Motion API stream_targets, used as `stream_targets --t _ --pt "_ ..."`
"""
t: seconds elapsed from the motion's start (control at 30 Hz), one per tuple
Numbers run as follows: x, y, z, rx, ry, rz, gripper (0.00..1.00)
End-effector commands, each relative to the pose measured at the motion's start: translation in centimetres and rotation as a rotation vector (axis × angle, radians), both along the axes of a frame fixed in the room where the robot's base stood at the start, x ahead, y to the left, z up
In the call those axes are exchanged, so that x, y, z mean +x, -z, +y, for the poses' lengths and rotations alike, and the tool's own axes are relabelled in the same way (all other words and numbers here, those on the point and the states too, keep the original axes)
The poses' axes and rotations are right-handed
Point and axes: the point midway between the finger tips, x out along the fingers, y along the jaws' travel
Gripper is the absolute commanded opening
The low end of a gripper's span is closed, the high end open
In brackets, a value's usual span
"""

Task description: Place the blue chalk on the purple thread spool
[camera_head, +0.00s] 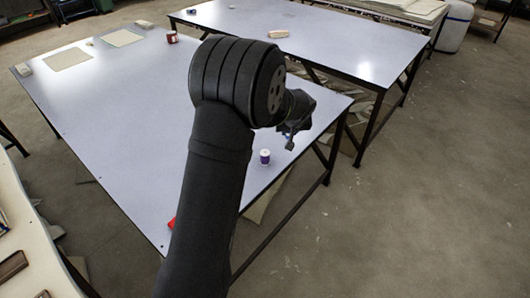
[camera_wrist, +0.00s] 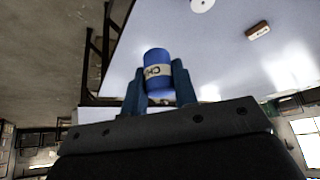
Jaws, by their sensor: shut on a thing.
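My gripper (camera_wrist: 160,92) is shut on the blue chalk (camera_wrist: 156,58), a blue cylinder with a pale lettered band, in the wrist view. In the head view my gripper (camera_head: 291,132) is over the right part of the near table, and the chalk cannot be made out there. The purple thread spool (camera_head: 265,157), with a white top, stands upright on the table, below and to the left of my gripper in the head view. The chalk is apart from the spool.
The spool is near the right edge of the near table (camera_head: 130,110). A red item (camera_head: 172,222) is partly hidden by my arm at the front edge. A red container (camera_head: 172,37) stands at the back. A second table (camera_head: 330,40) is behind.

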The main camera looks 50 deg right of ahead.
Motion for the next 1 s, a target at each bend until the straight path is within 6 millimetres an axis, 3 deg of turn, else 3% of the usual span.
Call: stream_targets --t 0.13,0.3,0.8,1.0 --pt "-2.1 -0.6 2.2 -0.001 0.01 0.003 0.04" --pt "-2.4 -0.4 3.1 -0.003 0.01 0.004 0.04" --pt "7.5 5.6 3.0 -0.001 0.009 0.004 0.04" --pt "8.8 6.5 2.9 -0.002 0.011 0.005 0.04"
